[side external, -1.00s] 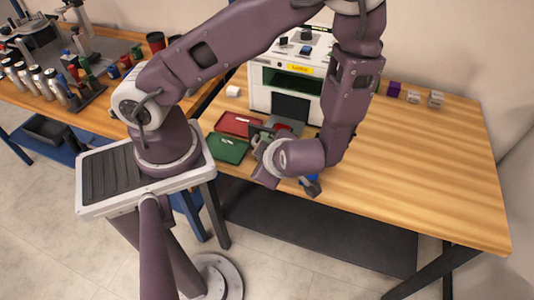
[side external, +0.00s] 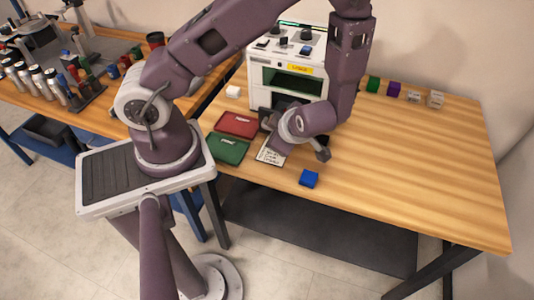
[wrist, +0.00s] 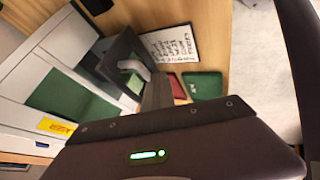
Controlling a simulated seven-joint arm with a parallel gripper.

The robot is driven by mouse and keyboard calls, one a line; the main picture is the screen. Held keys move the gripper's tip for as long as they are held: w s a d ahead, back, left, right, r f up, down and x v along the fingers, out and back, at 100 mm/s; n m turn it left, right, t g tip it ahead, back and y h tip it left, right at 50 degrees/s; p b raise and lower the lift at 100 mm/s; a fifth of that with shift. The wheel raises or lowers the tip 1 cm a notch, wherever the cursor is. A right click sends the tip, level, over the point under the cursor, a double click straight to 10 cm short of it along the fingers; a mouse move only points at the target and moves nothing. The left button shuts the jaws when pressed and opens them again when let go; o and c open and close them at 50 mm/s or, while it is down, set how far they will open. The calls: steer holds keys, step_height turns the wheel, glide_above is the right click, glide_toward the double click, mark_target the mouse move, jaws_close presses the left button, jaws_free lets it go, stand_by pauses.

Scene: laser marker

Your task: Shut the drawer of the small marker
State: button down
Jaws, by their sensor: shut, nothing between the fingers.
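The small marker (side external: 288,70) is a white box with a green window and a yellow label, standing at the back of the table. In the wrist view it fills the left side (wrist: 60,60). Its dark drawer front (wrist: 122,45) stands out from the body there, with a grey handle (wrist: 134,68). My gripper (wrist: 156,88) is shut and empty, its fingers close to the handle; I cannot tell whether they touch. In the side view my wrist hides most of the drawer and the fingertips.
A red tray (side external: 237,124) and a green tray (side external: 228,149) lie left of my gripper. A printed card (side external: 270,156) lies in front, and a blue block (side external: 309,179) sits near the front edge. Several small blocks stand at the back right. The table's right side is clear.

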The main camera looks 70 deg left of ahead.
steer(key=w+a, duration=0.5)
steer(key=w, duration=0.1)
steer(key=shift+a, duration=0.4)
steer(key=s+d, duration=0.2)
steer(key=shift+s+d+f, duration=0.3)
steer(key=shift+d+f, duration=0.05)
steer(key=s+v, duration=0.1)
steer(key=v, duration=0.9)
steer(key=s+d+r+m+t+h, duration=0.2)
steer(key=s+r+m+h, duration=0.2)
steer(key=r+m, duration=0.6)
steer(key=s+d+r+m+t+h, duration=0.2)
steer(key=s+r+m, duration=0.6)
steer(key=m, duration=0.7)
steer(key=shift+s+d+r+m+t+h, duration=0.25)
steer(key=shift+d+r+t+h, duration=0.2)
steer(key=shift+r+h, duration=0.5)
